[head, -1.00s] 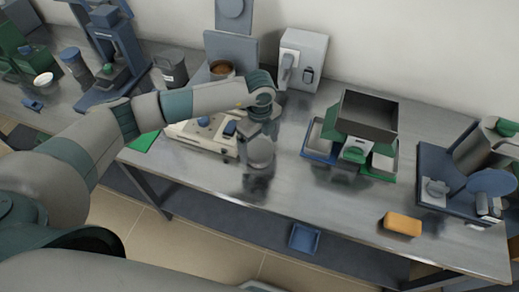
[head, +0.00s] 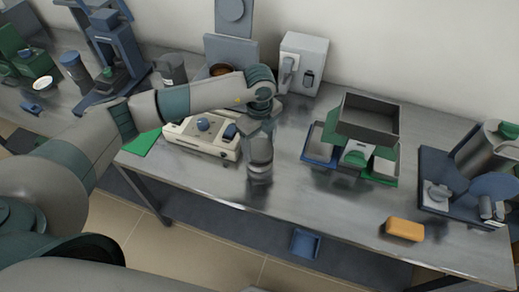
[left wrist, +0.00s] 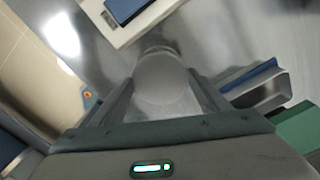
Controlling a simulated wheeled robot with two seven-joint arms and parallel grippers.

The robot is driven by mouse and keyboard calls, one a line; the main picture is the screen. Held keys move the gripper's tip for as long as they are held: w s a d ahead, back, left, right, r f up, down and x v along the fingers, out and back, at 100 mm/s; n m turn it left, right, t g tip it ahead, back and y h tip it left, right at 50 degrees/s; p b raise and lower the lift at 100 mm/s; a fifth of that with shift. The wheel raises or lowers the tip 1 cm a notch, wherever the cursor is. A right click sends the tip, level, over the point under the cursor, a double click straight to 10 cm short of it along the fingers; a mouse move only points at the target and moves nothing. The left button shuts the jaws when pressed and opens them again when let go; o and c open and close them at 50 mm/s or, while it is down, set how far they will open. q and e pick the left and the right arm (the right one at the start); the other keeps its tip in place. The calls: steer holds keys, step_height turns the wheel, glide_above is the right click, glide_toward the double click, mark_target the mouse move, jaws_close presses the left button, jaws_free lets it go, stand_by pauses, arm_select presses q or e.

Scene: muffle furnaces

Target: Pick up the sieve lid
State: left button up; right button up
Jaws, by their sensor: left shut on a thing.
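My left gripper (head: 259,134) reaches in from the left over the middle of the bench and points down. It is shut on a round, plain grey lid, which I take for the sieve lid (left wrist: 162,80). In the left wrist view the lid fills the space between the two fingers. A shiny metal cylinder (head: 259,160) shows below the gripper in the head view, and a bit of metal rim shows beyond the lid in the wrist view. I cannot tell whether lid and cylinder touch. My right gripper is not in view.
A cream device with a blue knob (head: 203,124) stands close left of the gripper. A splitter with a grey hopper (head: 367,117) stands to the right. An orange block (head: 404,228) lies near the front edge. Bench between them is clear.

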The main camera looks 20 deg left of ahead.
arm_select(q)
steer(key=shift+r+b, duration=0.35)
steer(key=shift+r, duration=0.3)
steer(key=s+d+r+b, duration=0.2)
steer(key=d+r+b, duration=0.2)
steer(key=d+r, duration=0.3)
steer(key=shift+d+r, duration=0.2)
steer(key=shift+d, duration=2.05)
steer(key=shift+a, duration=0.1)
